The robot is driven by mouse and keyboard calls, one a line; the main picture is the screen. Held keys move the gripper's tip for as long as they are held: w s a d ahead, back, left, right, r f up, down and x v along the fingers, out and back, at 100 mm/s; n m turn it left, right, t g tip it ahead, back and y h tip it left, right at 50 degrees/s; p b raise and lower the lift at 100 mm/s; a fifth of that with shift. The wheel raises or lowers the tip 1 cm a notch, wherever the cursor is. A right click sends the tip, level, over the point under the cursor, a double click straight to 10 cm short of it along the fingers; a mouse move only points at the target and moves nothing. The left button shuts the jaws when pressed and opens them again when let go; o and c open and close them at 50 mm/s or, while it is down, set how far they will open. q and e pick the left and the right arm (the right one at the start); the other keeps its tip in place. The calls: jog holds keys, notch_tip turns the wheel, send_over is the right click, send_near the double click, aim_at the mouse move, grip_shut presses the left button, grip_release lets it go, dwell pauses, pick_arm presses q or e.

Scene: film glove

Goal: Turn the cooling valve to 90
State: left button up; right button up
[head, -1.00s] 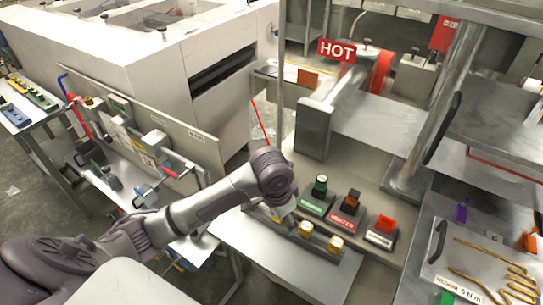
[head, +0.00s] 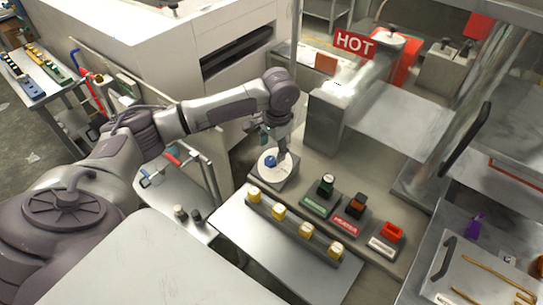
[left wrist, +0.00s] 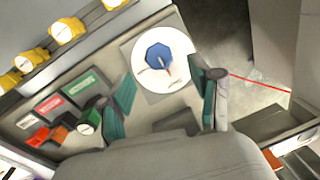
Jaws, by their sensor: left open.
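The cooling valve appears as a blue knob (head: 271,161) on a round white dial (head: 264,168) on the grey bench. In the left wrist view the blue knob (left wrist: 158,57) sits near the middle of the white dial (left wrist: 178,42), with a thin reddish pointer mark on it. The dial's lettering is too small to read. My left gripper (head: 277,138) is above the dial in the head view. In the left wrist view its green-padded fingers (left wrist: 163,88) are wide apart, with nothing between them touching the pads. The knob shows ahead, between the finger directions. My right gripper is not visible.
Green (head: 326,186), black-and-orange (head: 355,205) and red (head: 391,232) controls stand right of the dial. A row of yellow-capped items (head: 306,230) is in front. A red HOT sign (head: 355,42) hangs by a metal duct behind. A wheeled cart (head: 178,165) stands at left.

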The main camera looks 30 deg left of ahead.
aim_at(271, 159)
pick_arm(q)
jog(key=f, duration=0.5)
jog(key=shift+w+a+f+p, duration=0.1)
jog(key=shift+a+f+p, duration=0.15)
jog(key=shift+f+p, duration=0.1)
jog(key=shift+r, duration=0.1)
jog(key=c, duration=1.1)
